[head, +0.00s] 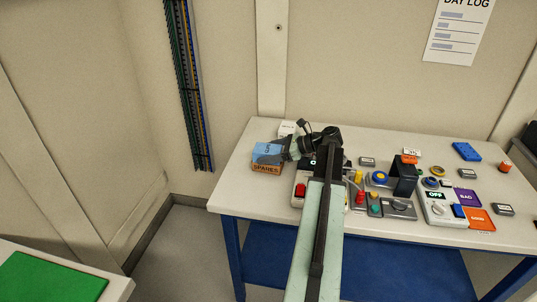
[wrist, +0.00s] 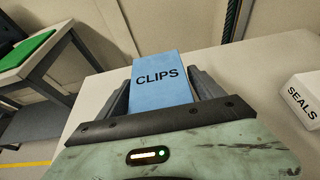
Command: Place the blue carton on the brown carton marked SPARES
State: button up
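The blue carton, marked CLIPS (wrist: 160,88), stands between the two fingers of my gripper (wrist: 162,80) in the wrist view. The fingers lie close against its left and right sides, so my gripper looks shut on it. In the head view the blue carton (head: 265,151) shows directly above the brown carton marked SPARES (head: 266,169), near the table's left end. The two look stacked, but I cannot tell whether the blue one rests fully on the brown one. My gripper (head: 284,150) reaches in from the right. The brown carton is hidden in the wrist view.
A white carton marked SEALS (wrist: 306,98) stands to the right in the wrist view; a white carton (head: 287,128) shows behind in the head view. Switches, buttons and small boxes crowd the table (head: 236,192) to the right. A green mat (head: 50,278) lies on another table at lower left.

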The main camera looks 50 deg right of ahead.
jog(key=shift+r, duration=0.15)
jog(key=shift+s+d+r+p, duration=0.2)
jog(key=shift+s+p, duration=0.05)
jog(key=shift+p, duration=0.1)
jog(key=p+v, duration=0.4)
jog(key=v, duration=0.7)
jog(key=shift+s, duration=0.15)
